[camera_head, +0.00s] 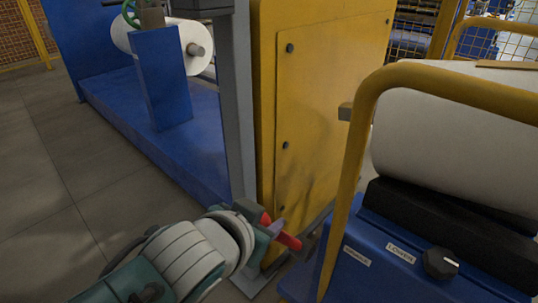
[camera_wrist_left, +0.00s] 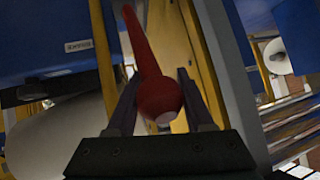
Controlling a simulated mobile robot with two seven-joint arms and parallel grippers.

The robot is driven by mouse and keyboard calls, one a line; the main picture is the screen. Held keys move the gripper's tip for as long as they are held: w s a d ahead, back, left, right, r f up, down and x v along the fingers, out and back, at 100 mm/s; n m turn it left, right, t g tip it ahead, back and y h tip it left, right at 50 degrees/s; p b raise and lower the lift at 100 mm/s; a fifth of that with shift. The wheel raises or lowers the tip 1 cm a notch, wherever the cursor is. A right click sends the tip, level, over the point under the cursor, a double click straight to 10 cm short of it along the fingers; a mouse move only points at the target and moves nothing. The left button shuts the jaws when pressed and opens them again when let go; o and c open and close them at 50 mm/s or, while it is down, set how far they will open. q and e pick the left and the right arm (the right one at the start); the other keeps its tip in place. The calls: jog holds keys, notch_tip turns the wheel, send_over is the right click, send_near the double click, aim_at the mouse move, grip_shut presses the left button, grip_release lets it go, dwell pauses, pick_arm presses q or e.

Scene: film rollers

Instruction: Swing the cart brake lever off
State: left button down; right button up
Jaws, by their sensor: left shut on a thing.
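The red brake lever (camera_head: 290,241) sticks out low beside the blue cart (camera_head: 375,270), near the foot of the yellow panel. My left gripper (camera_head: 274,228) reaches in from the lower left and is shut on the lever, which shows red on both sides of the fingers. In the left wrist view the lever's round red knob (camera_wrist_left: 160,96) lies between the two dark fingers of my left gripper (camera_wrist_left: 158,105), and its shaft runs up and left. The lever's pivot is hidden in the head view. My right gripper is not in view.
The cart carries a large white roll (camera_head: 455,140) behind a yellow handrail (camera_head: 350,165), with a black knob (camera_head: 440,263) by a "LOWER" label. A tall yellow panel (camera_head: 325,110) and grey post (camera_head: 238,110) stand close behind my gripper. Open floor (camera_head: 45,190) lies left.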

pick_arm(q)
jog(key=shift+w+d+r, duration=0.35)
jog(key=shift+w+d, duration=0.1)
jog(key=shift+w, duration=0.15)
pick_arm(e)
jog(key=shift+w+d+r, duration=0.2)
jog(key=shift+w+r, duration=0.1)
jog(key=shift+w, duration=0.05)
pick_arm(q)
jog(key=shift+f, duration=0.1)
jog(key=c, duration=0.7)
grip_release()
jog(key=o, duration=0.4)
jog(key=shift+p+v, duration=3.6)
jog(key=shift+v, duration=1.4)
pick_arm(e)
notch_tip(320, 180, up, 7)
